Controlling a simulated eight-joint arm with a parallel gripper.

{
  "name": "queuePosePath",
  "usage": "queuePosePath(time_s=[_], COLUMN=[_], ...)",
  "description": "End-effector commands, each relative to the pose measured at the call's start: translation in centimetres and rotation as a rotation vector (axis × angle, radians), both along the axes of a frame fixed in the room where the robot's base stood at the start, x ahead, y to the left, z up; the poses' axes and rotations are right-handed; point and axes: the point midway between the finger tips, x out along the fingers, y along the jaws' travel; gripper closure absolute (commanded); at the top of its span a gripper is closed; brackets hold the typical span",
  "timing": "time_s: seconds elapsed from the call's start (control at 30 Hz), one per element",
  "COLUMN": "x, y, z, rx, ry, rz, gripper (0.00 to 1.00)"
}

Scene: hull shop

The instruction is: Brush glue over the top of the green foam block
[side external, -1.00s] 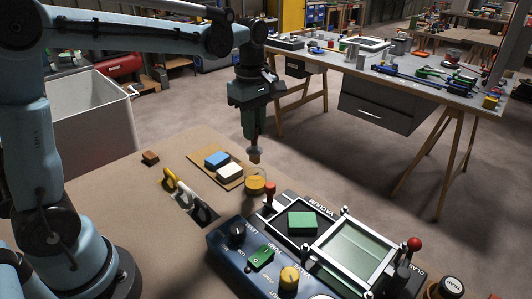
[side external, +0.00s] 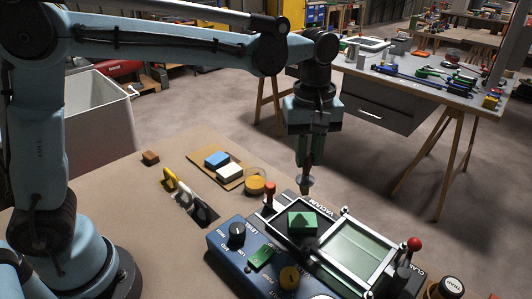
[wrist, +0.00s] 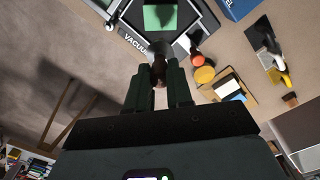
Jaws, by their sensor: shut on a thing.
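The green foam block (side external: 303,223) lies in the dark open tray marked VACUUM; it also shows at the top of the wrist view (wrist: 154,17). A shadow falls across its top. My gripper (side external: 305,170) is shut on a brush (side external: 306,189), which hangs head down above the tray, apart from the block. In the wrist view the brush (wrist: 159,68) sits between my fingertips (wrist: 159,88), and its head points toward the block. A round pot with amber contents (side external: 256,184), seemingly the glue, stands left of the brush.
The tray is part of a blue control box (side external: 228,258) with knobs and a glass-topped frame (side external: 358,248) beside it. A red-topped lever (side external: 269,188) stands between pot and tray. Blue and white blocks (side external: 228,171) lie on a board at the left. A yellow-handled tool (side external: 170,179) lies nearby.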

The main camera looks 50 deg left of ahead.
Motion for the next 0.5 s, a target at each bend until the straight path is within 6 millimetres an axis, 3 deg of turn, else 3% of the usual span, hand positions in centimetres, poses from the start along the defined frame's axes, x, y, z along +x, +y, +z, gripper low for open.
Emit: queuePosePath(time_s=[0.1,0.2,0.5], x=[-0.5,-0.7,-0.8], y=[-2.6,-3.5,-3.8], z=[0.0,-0.1,-2.1], rx=[0.0,0.0,0.0], ry=[0.0,0.0,-0.002], rz=[-0.105,-0.147,-0.158], gripper=[1.0,1.0,1.0])
